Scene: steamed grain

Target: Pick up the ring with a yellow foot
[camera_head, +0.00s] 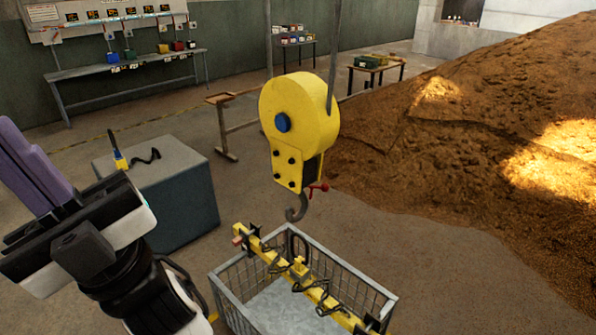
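A dark upright ring (299,244) with a small yellow foot (299,266) stands at the yellow bar (272,257) that lies across the wire basket (240,307). Chain links hang along the bar. My gripper (22,150) is at the far left, its purple fingers pointing up and left, well away from the ring. The fingers look close together, but the left picture edge cuts them off and the gap is not clear. No object shows in them.
A yellow hoist block (300,115) with a hook (297,208) hangs just above the ring. A grain heap (470,150) fills the right.

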